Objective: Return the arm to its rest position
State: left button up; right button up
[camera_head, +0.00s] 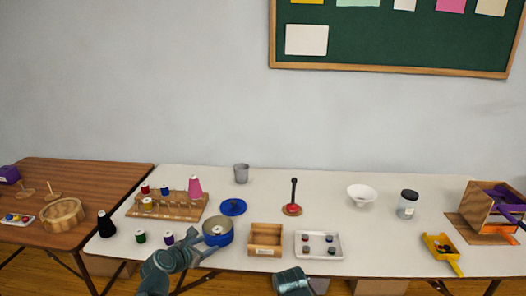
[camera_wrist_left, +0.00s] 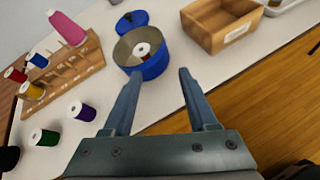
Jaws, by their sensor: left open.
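My left gripper (camera_head: 196,243) is low in the head view, by the front edge of the white table. In the left wrist view its two fingers (camera_wrist_left: 161,75) are apart with nothing between them. A round blue tin (camera_head: 217,238) stands open just beyond the fingertips, with a white spool inside; the tin (camera_wrist_left: 154,66) also shows in the left wrist view. Its blue lid (camera_head: 233,207) lies behind it. A teal-grey part of my right arm (camera_head: 293,281) shows at the bottom edge; its jaws cannot be made out.
A wooden spool rack (camera_head: 167,211) and loose spools stand left of the tin. A wooden box (camera_head: 265,238) and a white tray (camera_head: 318,245) with small items sit to its right. A grey cup (camera_head: 241,173) is behind. The floor is open before the table.

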pick_arm(q)
jog(key=s+d+f+m+g, duration=0.3)
jog(key=s+d+f+m, duration=0.1)
jog(key=d+m, duration=0.35)
jog(key=s+d+f+m+g, duration=0.4)
jog(key=s+d+m, duration=0.15)
jog(key=m, duration=0.35)
jog(key=s+d+f+m+g+y, duration=0.1)
jog(key=s+f+m+g+y, duration=0.15)
jog(key=s+m, duration=0.45)
jog(key=s+d+f+m+g+y, duration=0.1)
jog(key=s+d+m+g+y, duration=0.3)
jog(key=m, duration=0.6)
notch_tip(320, 180, up, 15)
jog(key=a+t+h+p, duration=0.1)
jog(key=a+p, duration=0.1)
jog(key=p, duration=1.3)
jog(key=shift+s+a, duration=0.25)
jog(key=shift+s, duration=0.2)
jog(key=shift+t+h, duration=0.25)
